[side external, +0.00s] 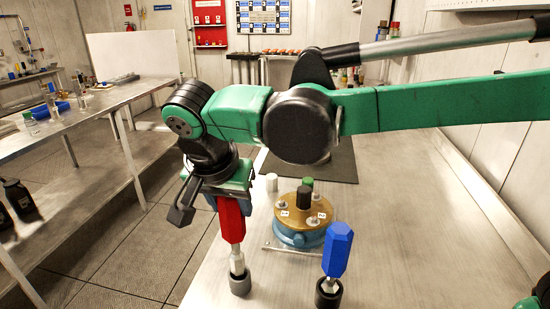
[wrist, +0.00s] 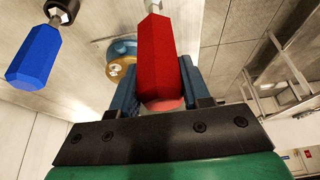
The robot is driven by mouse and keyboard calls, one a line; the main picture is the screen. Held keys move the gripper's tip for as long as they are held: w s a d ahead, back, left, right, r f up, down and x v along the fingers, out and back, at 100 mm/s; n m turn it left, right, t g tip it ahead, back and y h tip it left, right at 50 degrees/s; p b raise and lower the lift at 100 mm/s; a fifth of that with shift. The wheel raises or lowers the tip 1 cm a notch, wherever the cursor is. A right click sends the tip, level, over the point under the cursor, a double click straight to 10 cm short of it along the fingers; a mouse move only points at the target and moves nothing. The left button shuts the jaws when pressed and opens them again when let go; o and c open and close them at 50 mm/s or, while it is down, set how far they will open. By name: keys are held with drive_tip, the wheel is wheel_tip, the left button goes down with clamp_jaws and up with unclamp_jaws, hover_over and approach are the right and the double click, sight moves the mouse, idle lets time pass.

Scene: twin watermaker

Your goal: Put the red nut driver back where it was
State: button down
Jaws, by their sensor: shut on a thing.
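The red nut driver (side external: 233,221) stands upright in the side external view, its metal shank pointing down to a dark round holder (side external: 240,284) on the bench. Its tip is at the holder; I cannot tell how deep it sits. My gripper (side external: 226,196) is above it and shut on the top of its red handle. In the wrist view, the red nut driver (wrist: 160,60) lies between the two blue fingers of my gripper (wrist: 160,92). A blue nut driver (side external: 337,250) stands in a similar dark holder (side external: 328,293) to the right; it also shows in the wrist view (wrist: 34,54).
A brass-topped blue round fixture (side external: 302,217) with nuts and a black knob stands behind the drivers. A thin metal rod (side external: 292,251) lies in front of it. A white cylinder (side external: 271,182) and a dark mat (side external: 340,160) are farther back. The bench at right is clear.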

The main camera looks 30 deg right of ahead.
sight(233, 225)
drive_tip(key=shift+f, duration=2.05)
drive_tip(key=shift+c, duration=2.1)
unclamp_jaws()
drive_tip(key=v, duration=1.2)
